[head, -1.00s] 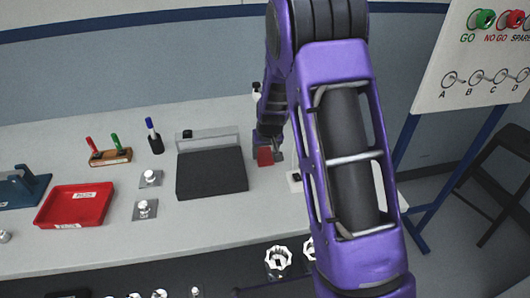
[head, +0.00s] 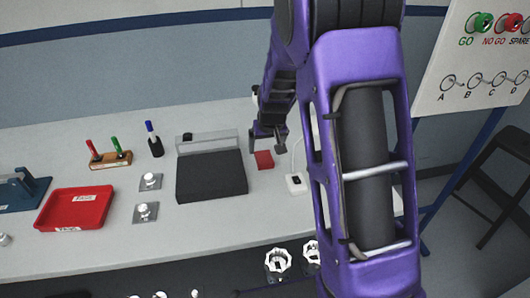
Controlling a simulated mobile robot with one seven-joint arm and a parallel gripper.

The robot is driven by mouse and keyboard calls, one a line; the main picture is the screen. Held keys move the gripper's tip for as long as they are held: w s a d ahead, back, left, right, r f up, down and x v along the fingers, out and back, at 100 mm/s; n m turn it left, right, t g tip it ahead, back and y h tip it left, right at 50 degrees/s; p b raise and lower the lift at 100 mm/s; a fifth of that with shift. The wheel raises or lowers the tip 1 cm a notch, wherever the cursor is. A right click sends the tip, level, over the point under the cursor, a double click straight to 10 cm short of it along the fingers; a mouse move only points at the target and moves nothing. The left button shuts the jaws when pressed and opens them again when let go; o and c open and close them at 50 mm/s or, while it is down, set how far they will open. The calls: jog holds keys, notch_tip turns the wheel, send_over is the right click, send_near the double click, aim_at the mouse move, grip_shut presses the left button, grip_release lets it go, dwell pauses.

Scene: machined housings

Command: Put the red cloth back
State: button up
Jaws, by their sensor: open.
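The red cloth (head: 264,160) is a small folded square. It lies flat on the grey bench just right of the dark plate. My gripper (head: 266,147) is open, above and behind the cloth, and its fingers look apart from it. My purple arm comes down from the top right and hides part of the bench behind it.
A black surface plate (head: 212,177) stands left of the cloth. A small white device (head: 296,184) with a cable is to its right. Further left are a red tray (head: 75,208), a wooden gauge stand (head: 110,160) and a dark pen cup (head: 156,147). Machined housings (head: 278,263) stand at the front.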

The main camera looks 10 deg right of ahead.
jog(key=v, duration=0.6)
dwell(0.3)
